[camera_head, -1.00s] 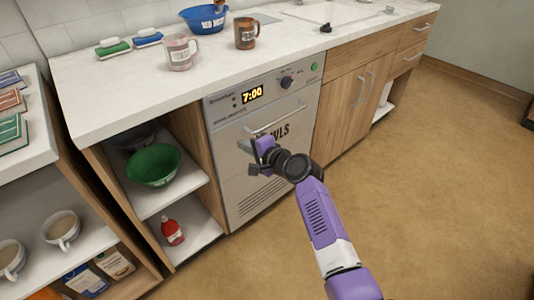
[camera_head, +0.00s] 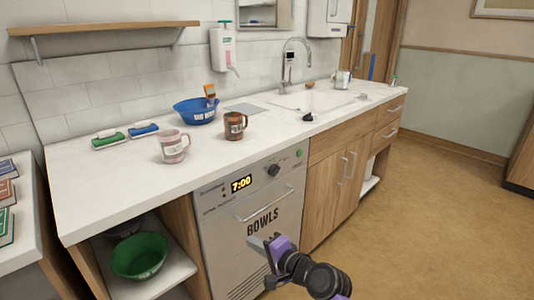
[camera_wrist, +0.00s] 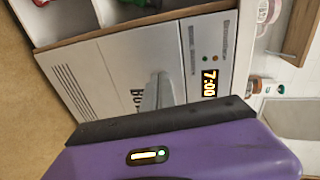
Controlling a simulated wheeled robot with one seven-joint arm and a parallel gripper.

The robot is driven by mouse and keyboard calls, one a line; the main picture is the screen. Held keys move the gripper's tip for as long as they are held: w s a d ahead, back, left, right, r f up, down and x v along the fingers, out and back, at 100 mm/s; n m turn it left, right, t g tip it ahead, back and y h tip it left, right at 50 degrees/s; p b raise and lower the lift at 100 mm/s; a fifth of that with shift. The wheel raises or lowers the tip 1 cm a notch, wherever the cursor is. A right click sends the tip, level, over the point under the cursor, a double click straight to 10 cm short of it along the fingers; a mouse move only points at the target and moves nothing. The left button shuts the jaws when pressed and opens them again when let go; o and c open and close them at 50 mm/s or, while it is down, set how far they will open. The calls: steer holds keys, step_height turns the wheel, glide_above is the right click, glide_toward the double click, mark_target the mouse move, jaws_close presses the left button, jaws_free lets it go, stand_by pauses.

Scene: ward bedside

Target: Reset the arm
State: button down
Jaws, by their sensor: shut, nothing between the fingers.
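My gripper (camera_head: 262,243) is shut and empty, in front of the lower part of the dishwasher door in the head view. My purple wrist shows beside it at the bottom of the picture. The dishwasher (camera_head: 247,256), labelled BOWLS with a 7:00 display, has its door closed. In the wrist view my purple gripper housing fills the bottom, and the dishwasher front (camera_wrist: 125,75) shows sideways beyond it. I cannot tell from these views how far the fingers are from the door.
The counter (camera_head: 110,175) holds a pale mug (camera_head: 173,146), a brown mug (camera_head: 235,126), a blue bowl (camera_head: 195,112) and two sponges. A green bowl (camera_head: 139,256) sits on the open shelf left of the dishwasher. The floor (camera_head: 430,220) at right is clear.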

step_height(320, 180, up, 4)
steer(key=w+d+n+t+h, duration=0.1)
steer(key=w+d+t, duration=0.1)
steer(key=s+d+f+n+t+h, duration=0.2)
steer(key=s+d+t+h, duration=0.1)
steer(key=s+d, duration=0.55)
steer(key=s+d+f+n+t+h, duration=0.1)
steer(key=s+d+t+h, duration=0.15)
steer(key=s+d, duration=0.6)
steer(key=s+d+r+n+g+h, duration=0.2)
steer(key=s+d, duration=0.1)
steer(key=s, duration=1.6)
steer(key=s+d+r+n+g+h, duration=0.1)
steer(key=s+d+n+h, duration=0.15)
steer(key=s, duration=1.65)
step_height(320, 180, up, 12)
steer(key=p, duration=1.3)
steer(key=shift+w+r+y, duration=0.15)
steer(key=shift+w+y, duration=0.25)
